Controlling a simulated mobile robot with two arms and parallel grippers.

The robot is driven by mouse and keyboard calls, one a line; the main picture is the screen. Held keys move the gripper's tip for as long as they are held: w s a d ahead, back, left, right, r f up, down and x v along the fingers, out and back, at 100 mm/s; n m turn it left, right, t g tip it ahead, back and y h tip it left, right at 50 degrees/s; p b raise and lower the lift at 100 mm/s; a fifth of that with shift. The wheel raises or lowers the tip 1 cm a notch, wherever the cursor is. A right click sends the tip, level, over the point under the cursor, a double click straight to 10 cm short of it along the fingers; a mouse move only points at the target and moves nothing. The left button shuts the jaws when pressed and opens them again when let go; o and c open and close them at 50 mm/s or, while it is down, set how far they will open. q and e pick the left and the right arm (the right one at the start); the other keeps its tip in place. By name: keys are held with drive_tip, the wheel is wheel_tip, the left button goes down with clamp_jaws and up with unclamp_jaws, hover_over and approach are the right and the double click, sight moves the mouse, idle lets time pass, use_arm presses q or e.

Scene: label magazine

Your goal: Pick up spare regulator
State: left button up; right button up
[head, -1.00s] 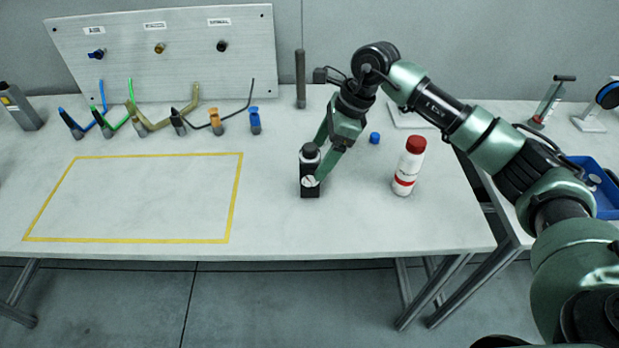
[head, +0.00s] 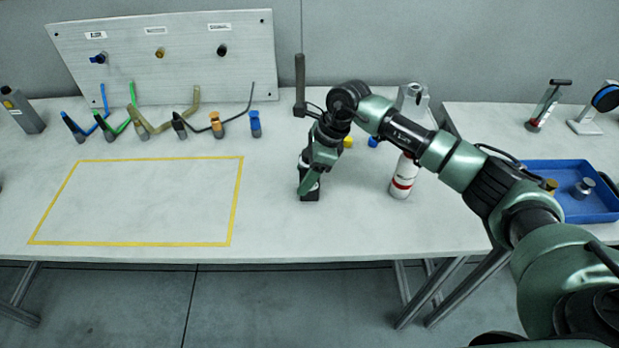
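A black block-shaped device, which I take to be the spare regulator (head: 311,194), stands on the white table right of the yellow outline. Its upper part and front are mostly hidden by my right gripper (head: 308,180). One green finger of that gripper reaches down across the front of the regulator. The other finger is hidden, so I cannot tell whether the fingers are closed on it. My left gripper is not in view.
A white bottle (head: 402,182) stands just right of the regulator, partly behind my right arm. Several hoses with coloured connectors (head: 180,125) lie at the back left, below a grey panel (head: 170,55). The yellow-outlined area (head: 235,200) is empty. A blue tray (head: 590,212) holds small parts.

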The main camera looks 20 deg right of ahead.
drive_tip(key=shift+r, duration=0.1)
clamp_jaws()
